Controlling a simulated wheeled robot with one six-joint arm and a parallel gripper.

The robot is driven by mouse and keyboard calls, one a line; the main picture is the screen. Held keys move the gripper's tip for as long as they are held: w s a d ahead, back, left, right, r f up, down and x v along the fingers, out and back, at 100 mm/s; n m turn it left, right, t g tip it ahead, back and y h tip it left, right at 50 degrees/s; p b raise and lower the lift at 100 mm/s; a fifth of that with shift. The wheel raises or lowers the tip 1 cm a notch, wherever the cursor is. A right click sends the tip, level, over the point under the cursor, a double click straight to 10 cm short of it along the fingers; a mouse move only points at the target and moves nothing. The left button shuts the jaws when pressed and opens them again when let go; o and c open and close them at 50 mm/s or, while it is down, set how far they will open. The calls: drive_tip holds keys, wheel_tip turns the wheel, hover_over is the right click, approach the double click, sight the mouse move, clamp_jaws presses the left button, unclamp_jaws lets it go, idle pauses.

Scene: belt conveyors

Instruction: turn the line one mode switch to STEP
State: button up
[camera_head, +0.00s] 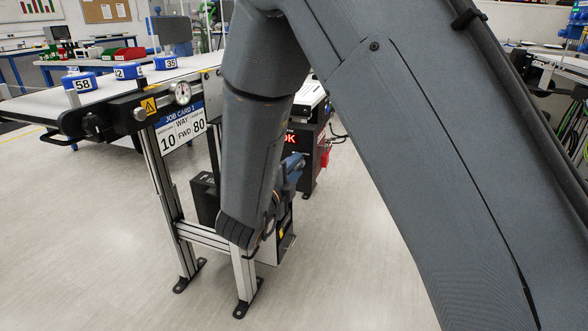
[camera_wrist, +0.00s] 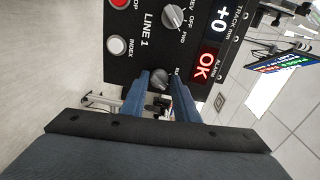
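The mode switch (camera_wrist: 160,78) is a small dark round knob low on the black LINE 1 panel (camera_wrist: 140,50) in the wrist view. Its STEP marking and pointer direction cannot be read; part of a label shows to its right. My gripper (camera_wrist: 160,84) has its two blue fingers apart, one on each side of this knob. Whether they touch it cannot be told. In the head view my arm hides most of the panel, and only its red OK display (camera_head: 290,139) shows beside the arm.
A REV/OFF/FWD knob (camera_wrist: 173,17), a white INDEX button (camera_wrist: 117,45) and a red button (camera_wrist: 119,3) share the panel. The red OK alarm display (camera_wrist: 208,65) is close to the right finger. The conveyor (camera_head: 120,95) with numbered blue pieces stands left; floor is clear in front.

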drive_tip(key=shift+o, duration=1.1)
drive_tip(key=v, duration=0.7)
drive_tip(key=shift+s+a+p, duration=0.2)
drive_tip(key=shift+s+p, duration=0.1)
drive_tip(key=shift+s, duration=0.05)
drive_tip(key=shift+r, duration=0.1)
